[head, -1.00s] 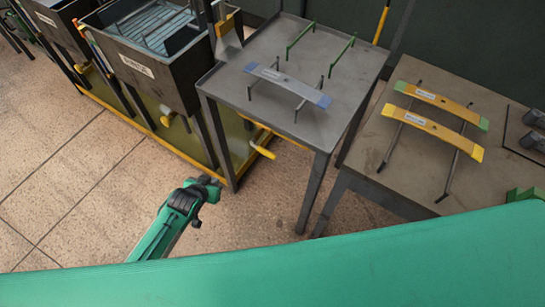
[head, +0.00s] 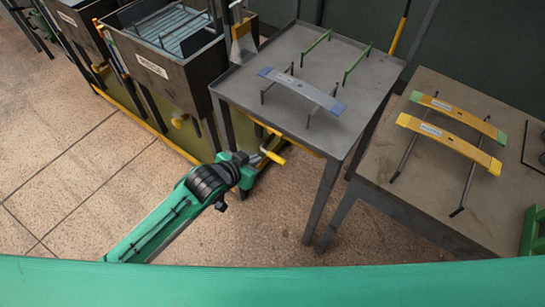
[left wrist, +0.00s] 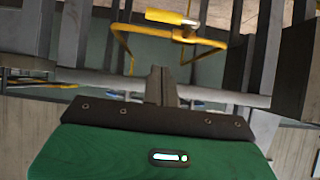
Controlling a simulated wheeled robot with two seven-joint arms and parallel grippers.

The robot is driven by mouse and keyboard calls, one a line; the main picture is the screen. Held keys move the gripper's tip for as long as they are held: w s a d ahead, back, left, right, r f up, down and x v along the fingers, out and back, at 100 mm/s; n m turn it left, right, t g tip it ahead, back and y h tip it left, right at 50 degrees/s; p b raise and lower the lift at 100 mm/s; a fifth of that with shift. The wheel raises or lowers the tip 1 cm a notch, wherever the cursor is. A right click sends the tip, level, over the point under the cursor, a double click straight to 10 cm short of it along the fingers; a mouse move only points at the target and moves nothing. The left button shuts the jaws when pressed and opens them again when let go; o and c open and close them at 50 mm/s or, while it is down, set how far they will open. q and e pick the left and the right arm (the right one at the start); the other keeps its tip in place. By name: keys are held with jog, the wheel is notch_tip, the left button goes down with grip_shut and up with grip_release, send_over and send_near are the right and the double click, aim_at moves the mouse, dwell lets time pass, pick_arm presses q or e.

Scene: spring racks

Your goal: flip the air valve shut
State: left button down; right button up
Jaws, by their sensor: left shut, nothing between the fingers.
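The air valve's yellow handle (head: 274,157) sits low beside the front leg of the middle steel table in the head view. In the left wrist view the yellow handle (left wrist: 170,17) lies sideways near the top, above a bent yellow pipe (left wrist: 124,48). My left gripper (head: 258,159) is at the handle's left end in the head view; I cannot tell whether it touches. Its fingers (left wrist: 161,85) are shut and empty in the left wrist view, below the handle in the picture. My right gripper is not in view.
The middle table (head: 235,84) carries a blue-grey leaf spring (head: 300,88) on a rack. The right table (head: 395,205) holds two yellow springs (head: 450,140). Dark tanks (head: 165,90) stand left. The floor (head: 65,165) at left is clear.

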pick_arm(q)
send_over(272, 158)
jog(key=s, duration=0.2)
notch_tip(272, 158, down, 6)
jog(key=r, duration=0.1)
notch_tip(272, 158, down, 3)
jog(key=shift+p, duration=0.55)
jog(key=shift+f, duration=0.7)
